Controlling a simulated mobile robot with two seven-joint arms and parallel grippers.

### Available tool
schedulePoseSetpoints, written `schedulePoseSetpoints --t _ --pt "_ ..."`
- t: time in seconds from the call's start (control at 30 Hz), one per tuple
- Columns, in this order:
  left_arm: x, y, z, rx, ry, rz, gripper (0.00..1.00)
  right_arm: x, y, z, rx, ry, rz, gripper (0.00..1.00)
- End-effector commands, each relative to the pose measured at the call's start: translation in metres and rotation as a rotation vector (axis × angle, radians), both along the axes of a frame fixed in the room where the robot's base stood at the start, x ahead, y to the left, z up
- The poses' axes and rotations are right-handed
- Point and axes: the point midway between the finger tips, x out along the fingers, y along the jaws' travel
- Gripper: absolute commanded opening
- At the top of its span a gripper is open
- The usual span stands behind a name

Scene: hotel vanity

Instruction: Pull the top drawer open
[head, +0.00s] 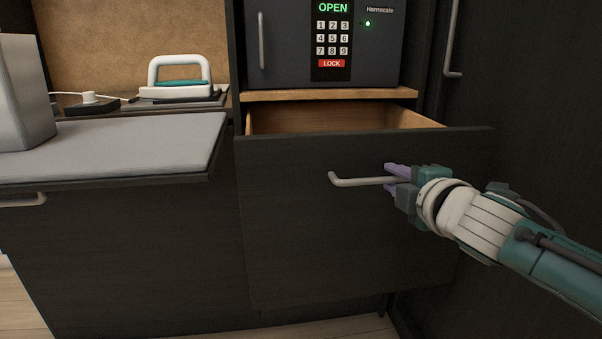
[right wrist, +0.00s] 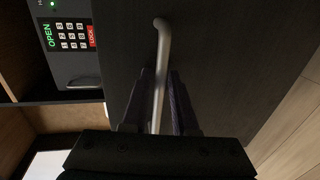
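The top drawer (head: 290,190) has a dark front and stands partly pulled out below the safe; its pale wooden inside (head: 310,118) shows above the front. Its bar handle (head: 355,181) runs across the front. My right gripper (head: 392,180) is at the right part of this handle, one finger above and one below it. In the right wrist view the handle (right wrist: 160,70) runs between the two fingers (right wrist: 160,105); they look closed around it. The handle's right end is hidden behind my gripper. My left gripper is not in view.
A safe (head: 285,45) with a lit keypad reading OPEN sits on a wooden shelf (head: 330,94) above the drawer. Left is a grey-topped surface (head: 120,145) with an iron (head: 180,80) behind it. A tall dark panel (head: 530,90) with a handle stands at the right.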

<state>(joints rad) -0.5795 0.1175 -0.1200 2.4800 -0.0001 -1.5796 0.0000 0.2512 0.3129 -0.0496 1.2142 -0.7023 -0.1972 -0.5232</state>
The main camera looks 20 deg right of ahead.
Motion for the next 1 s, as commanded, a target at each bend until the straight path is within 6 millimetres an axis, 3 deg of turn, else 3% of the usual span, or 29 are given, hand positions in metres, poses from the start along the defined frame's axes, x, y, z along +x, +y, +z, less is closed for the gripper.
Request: schedulePoseSetpoints --t 0.23,0.7,1.0 --pt "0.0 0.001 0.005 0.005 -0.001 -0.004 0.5 -0.007 0.002 0.002 0.0 0.001 0.0 0.27" --pt "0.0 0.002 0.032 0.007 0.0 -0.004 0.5 -0.081 0.02 0.018 0.001 0.002 0.0 0.27" --pt "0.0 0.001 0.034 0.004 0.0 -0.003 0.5 -0.095 0.023 0.02 0.0 0.0 0.0 0.27"
